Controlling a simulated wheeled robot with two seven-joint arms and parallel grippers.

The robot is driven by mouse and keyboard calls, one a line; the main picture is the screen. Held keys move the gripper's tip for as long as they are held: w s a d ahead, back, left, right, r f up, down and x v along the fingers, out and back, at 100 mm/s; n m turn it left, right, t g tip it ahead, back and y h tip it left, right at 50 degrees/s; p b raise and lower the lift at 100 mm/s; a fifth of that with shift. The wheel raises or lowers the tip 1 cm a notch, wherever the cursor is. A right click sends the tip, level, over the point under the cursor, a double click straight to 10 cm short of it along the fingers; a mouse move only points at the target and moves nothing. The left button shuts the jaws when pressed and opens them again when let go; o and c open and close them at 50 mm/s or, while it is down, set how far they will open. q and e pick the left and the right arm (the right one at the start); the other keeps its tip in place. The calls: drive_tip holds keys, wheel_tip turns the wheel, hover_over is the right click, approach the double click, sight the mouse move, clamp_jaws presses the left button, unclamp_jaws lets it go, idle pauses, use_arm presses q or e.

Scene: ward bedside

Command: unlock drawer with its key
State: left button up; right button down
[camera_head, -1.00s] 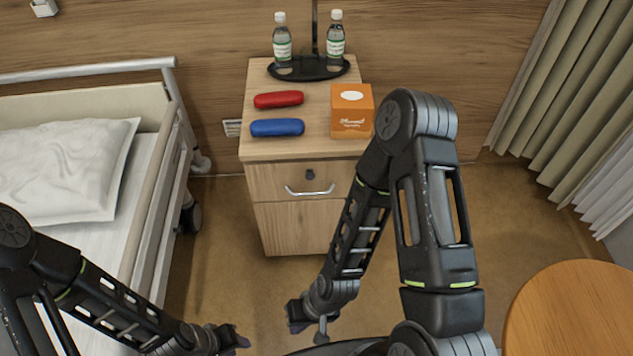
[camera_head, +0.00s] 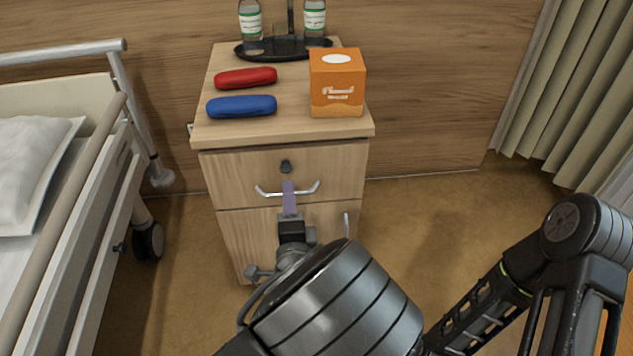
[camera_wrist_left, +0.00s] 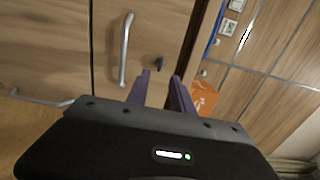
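The wooden bedside cabinet's top drawer (camera_head: 340,172) is shut. Its small dark lock (camera_head: 286,166) sits above the silver handle (camera_head: 308,190). In the left wrist view the lock (camera_wrist_left: 159,64) shows as a small dark protruding piece beside the handle (camera_wrist_left: 126,50); I cannot tell whether a key is in it. My left gripper (camera_head: 289,185) is in front of the drawer, its purple fingers over the handle's middle, below the lock. In the wrist view the two fingers (camera_wrist_left: 161,78) are apart with nothing visible between them. My right gripper is out of view.
On the cabinet top are a red case (camera_head: 246,77), a blue case (camera_head: 242,106), an orange box (camera_head: 337,84) and a black tray (camera_head: 262,56) with two bottles. A bed (camera_head: 70,230) stands left, a curtain (camera_head: 560,90) right. Floor right of the cabinet is clear.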

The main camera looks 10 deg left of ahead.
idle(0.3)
use_arm(q)
drive_tip(key=b+x, duration=0.2)
drive_tip(key=x, duration=0.6)
drive_tip(key=shift+s, duration=0.15)
clamp_jaws()
idle(0.4)
